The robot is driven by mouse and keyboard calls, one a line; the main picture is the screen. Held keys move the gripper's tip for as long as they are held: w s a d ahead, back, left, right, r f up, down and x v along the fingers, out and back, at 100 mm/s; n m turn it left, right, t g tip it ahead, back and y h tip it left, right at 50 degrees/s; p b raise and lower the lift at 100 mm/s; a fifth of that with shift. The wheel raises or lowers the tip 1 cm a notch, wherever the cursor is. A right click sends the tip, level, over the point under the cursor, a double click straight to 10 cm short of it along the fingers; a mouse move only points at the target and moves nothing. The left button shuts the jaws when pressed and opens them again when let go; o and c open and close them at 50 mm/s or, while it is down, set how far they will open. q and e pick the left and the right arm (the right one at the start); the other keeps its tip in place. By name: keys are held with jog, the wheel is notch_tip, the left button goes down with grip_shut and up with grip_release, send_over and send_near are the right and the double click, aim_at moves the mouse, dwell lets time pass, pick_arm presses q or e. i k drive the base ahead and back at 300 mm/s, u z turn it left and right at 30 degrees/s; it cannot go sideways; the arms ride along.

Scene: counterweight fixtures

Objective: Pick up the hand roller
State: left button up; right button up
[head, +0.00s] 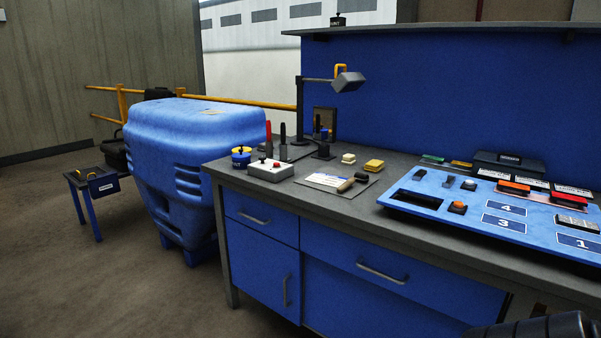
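What looks like the hand roller (346,185), with a tan handle and a dark end, lies on a flat grey mat (349,194) on the workbench. It is at the right edge of a white sheet with blue marks (326,180) and seems to overlap it. It is small in the view, so its finer shape is hard to tell. Neither gripper shows. A dark ribbed part at the bottom right edge seems to be my own arm, well apart from the roller.
On the grey workbench (270,181), a switch box (270,170) stands left of the mat and a yellow block (374,165) behind it. A lamp (347,82) overhangs the back. A blue panel (468,209) fills the right. Bare benchtop lies before the mat.

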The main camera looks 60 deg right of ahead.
aim_at(362, 178)
jog(key=z, duration=0.55)
jog(key=i, duration=1.55)
jog(key=z, duration=1.15)
